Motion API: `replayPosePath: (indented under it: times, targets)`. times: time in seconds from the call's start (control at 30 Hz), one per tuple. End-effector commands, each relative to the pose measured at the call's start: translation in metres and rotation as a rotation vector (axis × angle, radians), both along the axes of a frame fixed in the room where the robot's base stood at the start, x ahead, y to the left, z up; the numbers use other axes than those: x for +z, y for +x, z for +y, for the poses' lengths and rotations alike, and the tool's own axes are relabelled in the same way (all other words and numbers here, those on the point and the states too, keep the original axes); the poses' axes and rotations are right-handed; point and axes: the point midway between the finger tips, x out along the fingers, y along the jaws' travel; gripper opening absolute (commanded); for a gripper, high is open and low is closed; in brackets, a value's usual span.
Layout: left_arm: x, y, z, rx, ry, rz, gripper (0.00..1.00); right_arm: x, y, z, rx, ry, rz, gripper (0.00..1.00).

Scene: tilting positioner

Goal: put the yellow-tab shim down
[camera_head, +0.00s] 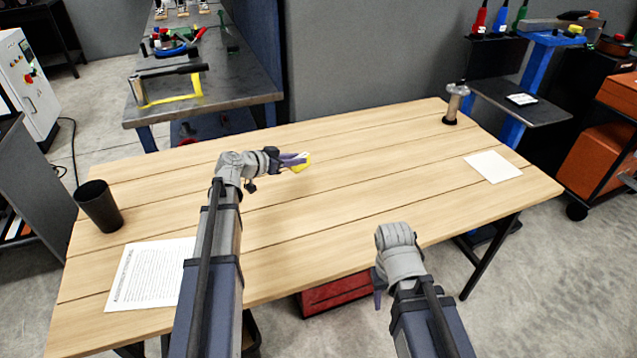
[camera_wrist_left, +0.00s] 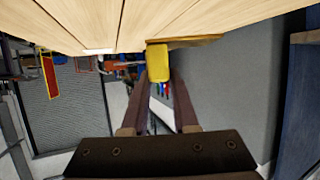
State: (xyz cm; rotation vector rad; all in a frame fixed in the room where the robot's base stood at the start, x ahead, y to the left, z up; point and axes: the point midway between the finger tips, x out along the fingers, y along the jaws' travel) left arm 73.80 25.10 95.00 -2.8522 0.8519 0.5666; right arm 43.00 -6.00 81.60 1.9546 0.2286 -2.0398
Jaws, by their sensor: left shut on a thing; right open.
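The yellow-tab shim shows as a yellow piece (camera_head: 304,167) at the tip of my left gripper (camera_head: 294,160) in the head view, over the middle of the wooden table. In the left wrist view its yellow tab (camera_wrist_left: 158,63) sits between the ends of the two fingers (camera_wrist_left: 160,108). My left gripper is shut on it. The rest of the shim is mostly hidden. I cannot tell whether it touches the tabletop. My right gripper (camera_head: 378,288) is open, near the table's front edge, and mostly hidden by its own wrist.
The wooden table (camera_head: 400,160) is clear around the left gripper. A black cup (camera_head: 98,206) and a printed sheet (camera_head: 150,275) are at left. A metal bench (camera_head: 235,88) stands behind.

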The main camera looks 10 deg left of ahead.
Motion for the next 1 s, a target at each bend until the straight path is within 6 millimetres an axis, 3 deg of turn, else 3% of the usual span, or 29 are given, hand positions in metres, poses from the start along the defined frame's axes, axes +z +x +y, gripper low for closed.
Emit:
replayPosePath:
  times: [0.17, 0.5, 0.8, 1.0]
  targets:
    - [-0.008, 0.000, 0.000, -0.001, 0.000, 0.000, 0.00, -0.008, 0.000, 0.000, 0.000, 0.000, 0.000, 0.50]
    - [-0.058, 0.000, -0.001, -0.003, 0.000, 0.000, 0.00, -0.058, 0.000, 0.000, 0.001, 0.000, 0.000, 0.50]
    - [-0.064, -0.001, -0.001, -0.003, 0.000, 0.000, 0.00, -0.064, 0.000, 0.000, 0.001, 0.000, 0.000, 0.50]
    - [-0.085, -0.001, -0.001, -0.003, 0.000, 0.000, 0.00, -0.085, 0.000, 0.000, 0.001, 0.000, 0.000, 0.50]
